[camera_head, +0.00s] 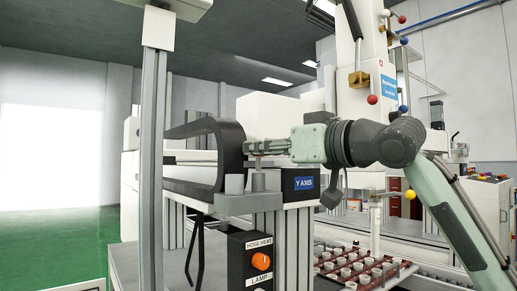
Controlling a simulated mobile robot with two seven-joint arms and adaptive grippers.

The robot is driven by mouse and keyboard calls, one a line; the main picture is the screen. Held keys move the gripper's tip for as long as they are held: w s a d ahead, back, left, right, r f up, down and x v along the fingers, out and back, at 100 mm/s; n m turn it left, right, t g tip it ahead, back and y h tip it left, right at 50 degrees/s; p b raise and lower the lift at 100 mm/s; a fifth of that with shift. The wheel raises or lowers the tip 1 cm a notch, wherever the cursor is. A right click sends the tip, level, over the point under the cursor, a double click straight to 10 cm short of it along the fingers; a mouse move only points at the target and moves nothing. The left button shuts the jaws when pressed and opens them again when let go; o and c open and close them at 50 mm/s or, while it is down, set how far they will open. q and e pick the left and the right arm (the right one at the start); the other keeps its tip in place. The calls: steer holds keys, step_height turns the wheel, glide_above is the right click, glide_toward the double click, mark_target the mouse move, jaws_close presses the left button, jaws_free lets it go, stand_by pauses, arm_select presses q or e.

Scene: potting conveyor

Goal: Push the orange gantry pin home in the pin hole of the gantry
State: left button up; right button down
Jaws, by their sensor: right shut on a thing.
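My right gripper (250,147) comes in from the right at the gantry's Y axis, pointing left, with its fingers shut. It is above a grey bracket (240,202) with short upright grey posts, close to the black curved cable guide (226,157). What it grips is hidden or too small to make out. No orange pin and no pin hole can be told apart here. The gantry (351,103) has a white body with the blue "Y AXIS" label (304,183) below the gripper. My left gripper is out of view.
An upright metal post (152,150) stands at left. An orange lamp knob (261,261) sits on the black "HOSE HEAT" box below the gripper. A dark red tray (365,276) of several small white pots is at lower right. Red and blue ball knobs are at upper right.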

steer(key=shift+f, duration=0.6)
steer(key=c, duration=1.4)
jaws_free()
steer(key=shift+f, duration=0.1)
steer(key=shift+o, duration=0.2)
steer(key=v, duration=1.2)
steer(key=shift+r, duration=0.2)
steer(key=shift+s, duration=0.1)
